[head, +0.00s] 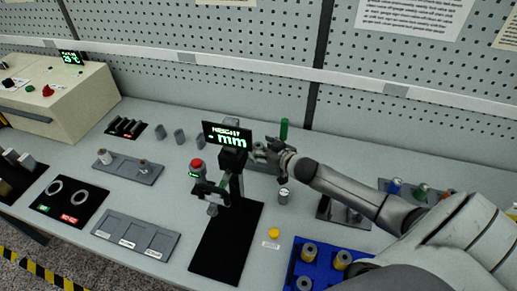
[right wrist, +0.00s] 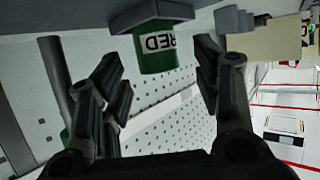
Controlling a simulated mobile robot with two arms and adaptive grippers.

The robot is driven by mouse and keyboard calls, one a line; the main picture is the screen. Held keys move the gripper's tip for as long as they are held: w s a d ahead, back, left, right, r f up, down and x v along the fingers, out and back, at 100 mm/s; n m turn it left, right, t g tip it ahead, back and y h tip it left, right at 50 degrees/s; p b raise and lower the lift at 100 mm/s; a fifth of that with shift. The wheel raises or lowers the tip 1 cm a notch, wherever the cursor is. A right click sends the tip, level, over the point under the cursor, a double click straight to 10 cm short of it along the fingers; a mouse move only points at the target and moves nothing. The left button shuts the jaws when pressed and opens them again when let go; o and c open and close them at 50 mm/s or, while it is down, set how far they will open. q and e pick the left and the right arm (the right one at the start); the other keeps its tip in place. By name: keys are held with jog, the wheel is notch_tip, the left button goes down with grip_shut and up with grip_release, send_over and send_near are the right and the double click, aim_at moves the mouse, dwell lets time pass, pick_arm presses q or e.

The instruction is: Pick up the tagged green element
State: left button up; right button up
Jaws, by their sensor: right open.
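A green element (right wrist: 166,58) with a white tag reading "RED" shows at the top centre of the right wrist view. It appears upside down there, against a grey block (right wrist: 150,15). My right gripper (right wrist: 162,85) is open, its fingers on either side of the element in that picture, with no clear contact. In the head view my right gripper (head: 266,150) is just right of the display, pointing left. A tall green cylinder (head: 284,129) stands behind it; I cannot tell whether it is the tagged one. My left gripper is not in view.
The height gauge (head: 233,137) with its black base stands close to my right gripper. A blue tray (head: 325,256) with yellow-topped spindles is at the front right. A grey three-part tray (head: 136,236) lies at the left. The pegboard wall (head: 240,60) bounds the back.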

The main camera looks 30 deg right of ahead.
jog(key=shift+x, duration=1.3)
jog(key=c, duration=1.2)
jog(key=shift+c, duration=0.2)
jog(key=shift+r, duration=0.2)
